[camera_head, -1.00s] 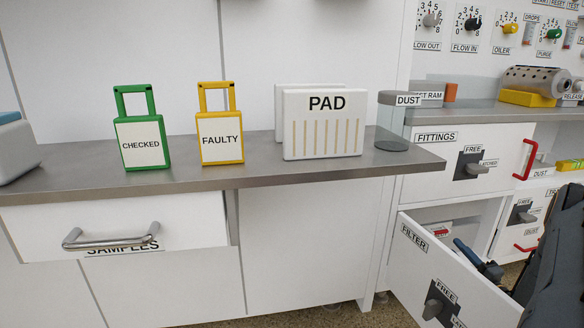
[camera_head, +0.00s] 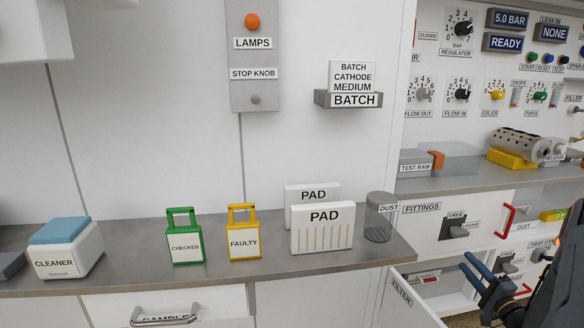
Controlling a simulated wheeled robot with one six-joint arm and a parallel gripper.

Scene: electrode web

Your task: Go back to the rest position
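My gripper (camera_head: 472,273) is at the lower right, at the end of my dark arm. Its two blue fingers show with a gap between them and nothing visible in the gap. It is in front of the right-hand cabinet, above and beside the pulled-out FILTER drawer (camera_head: 405,300). My arm hides part of the drawers behind it. No rest position is marked in view.
On the grey counter stand the CLEANER box (camera_head: 66,255), the green CHECKED tag (camera_head: 185,247), the yellow FAULTY tag (camera_head: 243,243), two PAD boxes (camera_head: 322,238) and the DUST jar (camera_head: 379,222). The SAMPLES drawer handle (camera_head: 165,320) juts out below.

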